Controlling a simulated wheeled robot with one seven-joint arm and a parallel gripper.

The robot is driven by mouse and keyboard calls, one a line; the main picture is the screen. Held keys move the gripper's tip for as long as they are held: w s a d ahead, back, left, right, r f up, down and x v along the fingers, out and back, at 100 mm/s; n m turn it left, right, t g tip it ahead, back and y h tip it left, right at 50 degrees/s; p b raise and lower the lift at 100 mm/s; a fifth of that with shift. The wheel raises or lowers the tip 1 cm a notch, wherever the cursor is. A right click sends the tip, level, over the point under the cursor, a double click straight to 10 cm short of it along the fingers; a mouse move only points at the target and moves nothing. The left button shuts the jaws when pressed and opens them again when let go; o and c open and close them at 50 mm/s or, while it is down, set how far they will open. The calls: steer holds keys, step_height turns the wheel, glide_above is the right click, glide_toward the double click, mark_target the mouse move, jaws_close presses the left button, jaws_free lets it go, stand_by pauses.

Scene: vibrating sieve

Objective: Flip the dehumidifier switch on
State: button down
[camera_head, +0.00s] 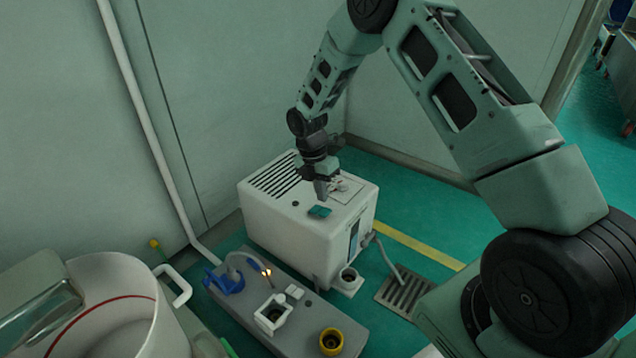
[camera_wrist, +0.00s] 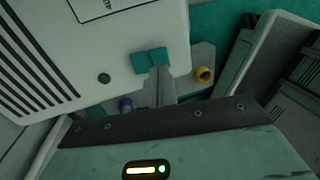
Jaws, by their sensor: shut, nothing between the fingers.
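The dehumidifier is a white box (camera_head: 290,235) on the floor by the wall, with dark vent slots on its top. It also fills the upper left of the wrist view (camera_wrist: 100,45). A teal switch (camera_head: 319,211) sits on its top near the front edge; it shows in the wrist view too (camera_wrist: 149,61). My gripper (camera_head: 321,198) is shut and empty, pointing down at the switch. In the wrist view the fingertips (camera_wrist: 159,72) overlap the switch's lower edge; whether they touch it I cannot tell. Part of the switch is hidden, and its position is unclear.
A grey bench plate (camera_head: 300,335) in front holds a yellow ring (camera_head: 331,341), a white square fitting (camera_head: 272,314) and a blue clamp (camera_head: 224,280). A white round vessel (camera_head: 120,310) stands at lower left. A floor drain (camera_head: 402,292) lies right of the box.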

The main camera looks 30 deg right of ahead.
mark_target(325, 210)
steer(key=b+x, duration=0.1)
steer(key=x, duration=0.2)
steer(key=shift+f, duration=0.15)
steer(key=shift+s+d+f+t+p, duration=0.2)
steer(key=shift+s+t+p, duration=0.15)
steer(key=shift+p, duration=0.2)
steer(key=shift+w+a+f, duration=0.1)
steer(key=shift+w+f, duration=0.05)
steer(key=shift+f, duration=0.05)
steer(key=shift+w, duration=0.1)
